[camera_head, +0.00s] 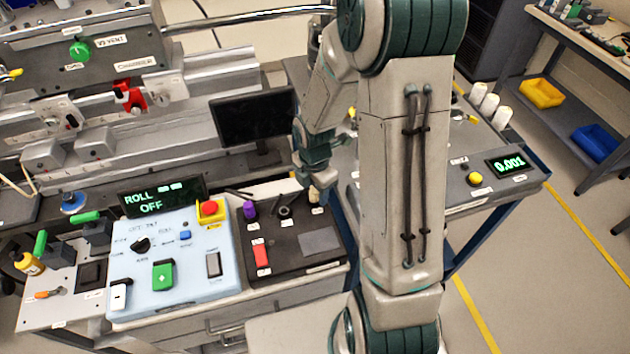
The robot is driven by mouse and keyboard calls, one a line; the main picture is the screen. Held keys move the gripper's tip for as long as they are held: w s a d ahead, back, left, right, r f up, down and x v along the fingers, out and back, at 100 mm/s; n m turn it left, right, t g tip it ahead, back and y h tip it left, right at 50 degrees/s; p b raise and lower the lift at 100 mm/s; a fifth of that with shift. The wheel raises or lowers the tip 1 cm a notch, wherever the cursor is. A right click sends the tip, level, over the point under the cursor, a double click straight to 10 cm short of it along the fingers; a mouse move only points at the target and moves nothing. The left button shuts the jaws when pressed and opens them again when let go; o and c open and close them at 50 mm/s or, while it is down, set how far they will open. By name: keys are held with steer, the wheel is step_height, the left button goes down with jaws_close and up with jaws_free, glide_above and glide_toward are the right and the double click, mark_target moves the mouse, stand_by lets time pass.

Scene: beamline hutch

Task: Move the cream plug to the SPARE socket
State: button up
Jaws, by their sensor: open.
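My gripper (318,194) points down over the back right of a dark panel (325,257). Its jaws are open. A small cream piece (316,211), which looks like the cream plug, shows just below the fingertips. I cannot tell whether the fingers are around it or above it. A dark round socket (284,212) lies to its left, and a purple plug (250,210) stands farther left. Small white labels sit near them but are too small to read, so I cannot tell which socket is SPARE.
The dark panel also has a red switch (261,254) and a grey pad (319,243). A light blue control box (187,268) with a red stop button (210,208) stands close on the left. A black monitor (252,117) stands behind.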

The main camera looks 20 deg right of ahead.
step_height(320, 180, up, 14)
steer(key=shift+f, duration=0.15)
stand_by(0.3)
steer(key=s+r+m+t, duration=0.1)
steer(key=s+r+m, duration=0.3)
steer(key=s+m, duration=0.3)
steer(key=s+r+m+t, duration=0.2)
steer(key=s+r+m, duration=0.2)
steer(key=m, duration=1.1)
steer(key=s, duration=0.3)
steer(key=shift+s+r+m, duration=0.25)
steer(key=shift+m, duration=0.05)
